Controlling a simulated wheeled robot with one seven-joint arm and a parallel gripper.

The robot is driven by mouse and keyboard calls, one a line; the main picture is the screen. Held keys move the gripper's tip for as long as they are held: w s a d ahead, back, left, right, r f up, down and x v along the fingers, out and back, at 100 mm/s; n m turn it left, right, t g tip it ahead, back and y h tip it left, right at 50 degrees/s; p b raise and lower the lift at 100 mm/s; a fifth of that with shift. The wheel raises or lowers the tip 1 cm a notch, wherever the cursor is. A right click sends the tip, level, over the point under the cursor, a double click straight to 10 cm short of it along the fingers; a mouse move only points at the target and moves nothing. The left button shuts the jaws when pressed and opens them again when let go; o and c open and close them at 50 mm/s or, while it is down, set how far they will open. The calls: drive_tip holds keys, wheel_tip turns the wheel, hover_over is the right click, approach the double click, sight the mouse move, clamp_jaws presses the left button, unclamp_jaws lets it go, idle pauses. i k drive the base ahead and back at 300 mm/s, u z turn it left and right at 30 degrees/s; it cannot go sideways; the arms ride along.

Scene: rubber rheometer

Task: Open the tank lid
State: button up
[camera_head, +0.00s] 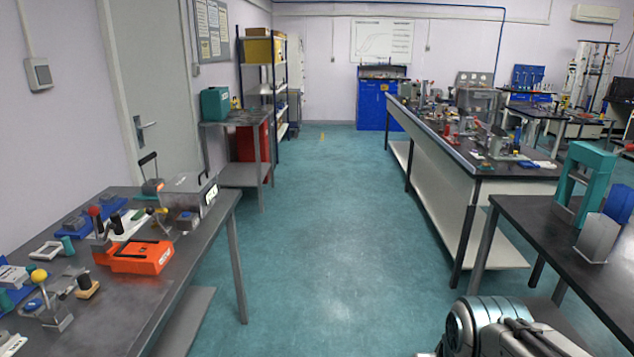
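No object is clearly marked as the tank. On the left table, a grey, partly see-through box (188,187) with a dark front panel stands near the back right corner, and its top looks closed. On the long middle bench, a see-through box (478,107) stands among small devices; its lid is too small to make out. Part of my arm shows at the bottom right edge, above the floor and apart from both boxes. My gripper's fingers are out of view.
The left table (165,300) holds an orange device (142,257) and several small tools. A teal press frame (586,175) stands on the right table (560,240). A blue cabinet (378,105) stands at the back. The teal floor aisle (330,210) between the tables is clear.

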sight(185, 182)
drive_tip(key=u, duration=0.1)
drive_tip(key=i, duration=1.6)
drive_tip(key=u, duration=1.1)
drive_tip(key=i, duration=1.7)
drive_tip(key=u, duration=0.65)
